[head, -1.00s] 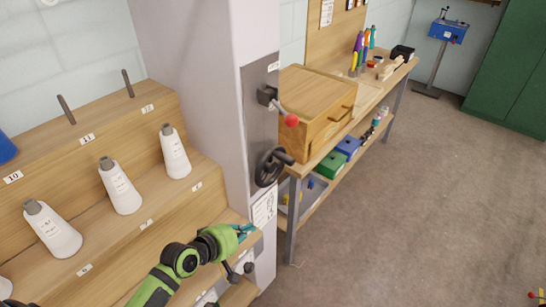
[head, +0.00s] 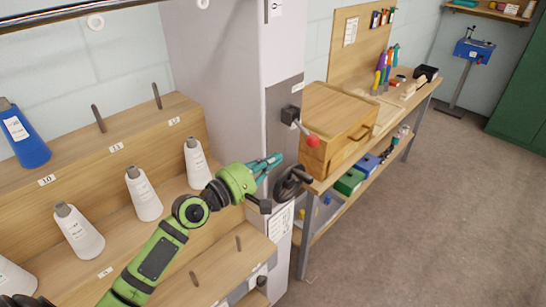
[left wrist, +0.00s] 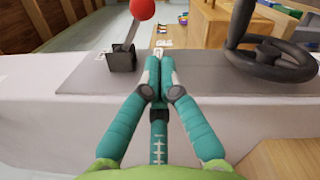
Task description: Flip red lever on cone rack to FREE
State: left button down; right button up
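The red lever shows in the head view as a red ball knob (head: 313,141) on a short stem from a dark block on the rack's grey end plate (head: 278,112). The stem slants down to the right. The knob also shows at the top of the left wrist view (left wrist: 142,9), above its black block (left wrist: 122,58). My left gripper (head: 274,162) is left of and below the lever, apart from it. In the left wrist view its teal fingers (left wrist: 160,62) lie together, with nothing seen held. The lever's label is not readable. My right gripper is not in view.
A black handwheel (head: 290,183) sits below the lever, close to my left fingertips. White cones (head: 143,194) stand on the wooden rack steps at left. A wooden box (head: 340,125) on a workbench stands behind the lever. Open floor lies at right.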

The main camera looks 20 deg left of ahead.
aim_at(302, 128)
pick_arm(q)
jog(key=p+x, duration=0.1)
jog(key=x, duration=0.6)
jog(key=shift+w+d, duration=0.2)
jog(key=shift+w, duration=0.1)
